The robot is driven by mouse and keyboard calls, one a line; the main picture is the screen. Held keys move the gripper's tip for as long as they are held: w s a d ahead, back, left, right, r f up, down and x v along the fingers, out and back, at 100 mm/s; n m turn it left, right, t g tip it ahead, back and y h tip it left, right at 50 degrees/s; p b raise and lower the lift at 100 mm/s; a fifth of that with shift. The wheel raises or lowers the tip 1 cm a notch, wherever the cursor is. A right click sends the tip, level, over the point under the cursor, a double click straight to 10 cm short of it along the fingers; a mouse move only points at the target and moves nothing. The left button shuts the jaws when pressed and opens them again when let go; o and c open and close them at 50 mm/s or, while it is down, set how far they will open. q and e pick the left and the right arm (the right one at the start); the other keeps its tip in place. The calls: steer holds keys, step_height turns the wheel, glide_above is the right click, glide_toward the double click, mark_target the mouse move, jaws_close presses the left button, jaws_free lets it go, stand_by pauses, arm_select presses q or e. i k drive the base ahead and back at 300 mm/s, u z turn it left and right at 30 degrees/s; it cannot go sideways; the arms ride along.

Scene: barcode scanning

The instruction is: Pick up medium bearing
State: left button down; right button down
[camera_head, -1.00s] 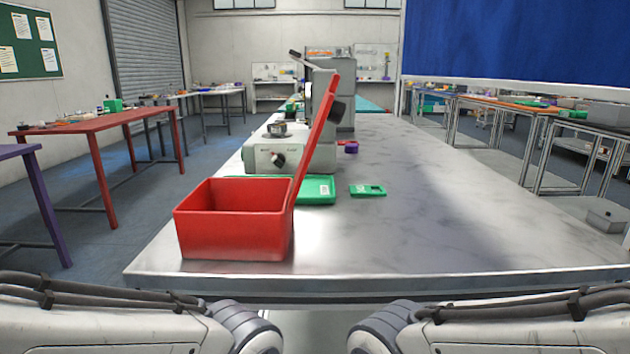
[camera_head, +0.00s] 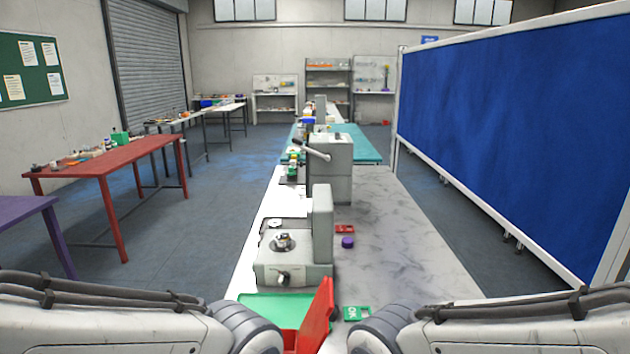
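I cannot clearly make out a medium bearing. A small metallic round part (camera_head: 283,241) sits on top of the grey machine (camera_head: 294,274) in the middle of the workbench; it may be a bearing, but it is too small to tell. A flat pale disc (camera_head: 275,223) lies just behind it. A small purple round piece (camera_head: 347,242) lies on the bench to the right of the machine. Neither gripper shows. Only my arm links show at the bottom left and bottom right, well short of the machine.
A red bin (camera_head: 317,317) with a raised lid or wall stands at the bench's near end, partly cut off. A green tray (camera_head: 272,305) and a green OK tag (camera_head: 356,313) lie near it. A red tag (camera_head: 345,229) lies farther back. The bench's right side (camera_head: 405,250) is clear.

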mark_target(282, 239)
steer(key=k, duration=1)
steer(key=u, duration=1.25)
steer(key=i, duration=4.4)
steer(key=z, duration=3.9)
